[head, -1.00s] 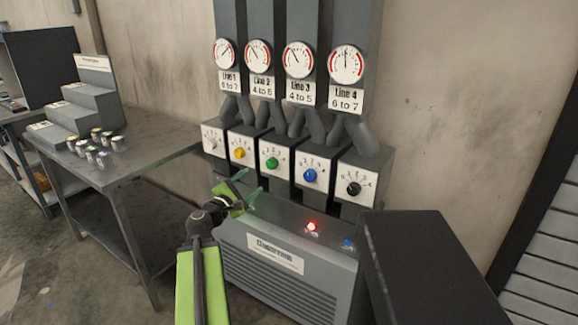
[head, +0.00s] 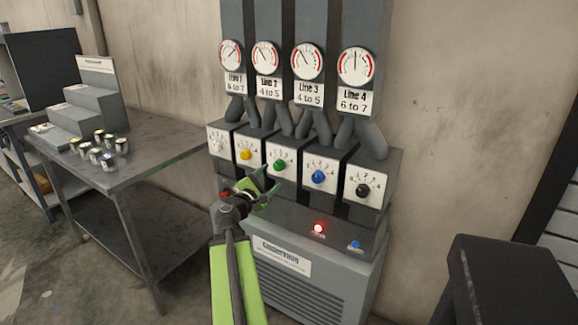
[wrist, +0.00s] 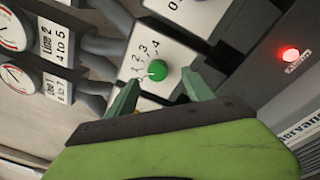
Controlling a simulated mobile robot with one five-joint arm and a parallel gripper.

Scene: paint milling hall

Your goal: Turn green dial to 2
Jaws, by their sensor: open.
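The green dial (head: 280,166) is on the white face of the middle box in a row of dial boxes. In the wrist view the green dial (wrist: 158,73) sits straight ahead, with numerals up to 4 around it. A small pale mark shows on its left side there, toward the low numerals; the exact setting cannot be read. My gripper (head: 267,187) is open and empty, just in front of and below the green dial. In the wrist view my gripper (wrist: 158,85) has one finger on each side of the dial; contact is not visible.
A yellow dial (head: 245,154) and blue dial (head: 318,177) flank the green one; a black dial (head: 363,190) is at the right. Below is a grey cabinet (head: 330,287) with a lit red lamp (head: 318,228). Gauges (head: 307,61) hang above. A table (head: 150,147) holding small cans stands left.

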